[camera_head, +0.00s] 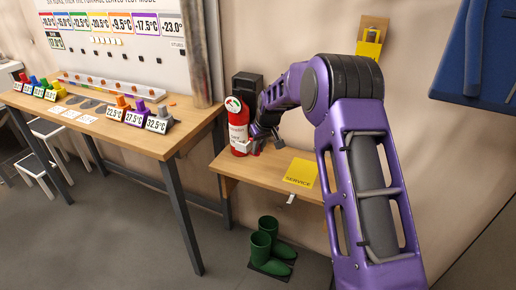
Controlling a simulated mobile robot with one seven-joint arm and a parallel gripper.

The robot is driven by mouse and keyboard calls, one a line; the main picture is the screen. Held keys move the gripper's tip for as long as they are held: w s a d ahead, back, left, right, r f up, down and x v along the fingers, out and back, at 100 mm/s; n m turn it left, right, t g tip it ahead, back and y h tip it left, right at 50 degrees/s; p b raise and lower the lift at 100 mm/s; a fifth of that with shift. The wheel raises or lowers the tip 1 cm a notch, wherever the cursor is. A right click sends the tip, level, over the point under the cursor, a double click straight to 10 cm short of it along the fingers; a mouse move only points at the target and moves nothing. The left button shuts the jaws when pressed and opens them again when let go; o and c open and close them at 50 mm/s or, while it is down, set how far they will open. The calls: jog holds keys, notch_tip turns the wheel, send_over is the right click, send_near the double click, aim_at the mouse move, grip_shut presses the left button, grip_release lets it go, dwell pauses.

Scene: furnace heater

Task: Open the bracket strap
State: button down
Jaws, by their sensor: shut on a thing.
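A red fire extinguisher (238,125) with a white label and a round gauge stands upright at the left end of the wooden bench, against a dark wall bracket (247,84). My gripper (250,146) is at the extinguisher's lower right side, at the height of the label's lower edge. It is shut on a small part there, which looks like the bracket strap. The strap itself is mostly hidden by the gripper and too small to make out clearly. My purple arm reaches in from the right.
The wooden bench (232,169) carries a yellow service sheet (301,172). Green boots (268,241) stand on the floor below. A wooden table (166,143) with number tags is at the left. A yellow padlock-like box (370,43) and blue panel (478,55) hang on the wall.

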jog(key=c, duration=0.9)
grip_release()
jog(key=p+v, duration=0.2)
jog(key=v, duration=1.5)
jog(key=shift+r, duration=0.25)
jog(key=shift+w, duration=0.1)
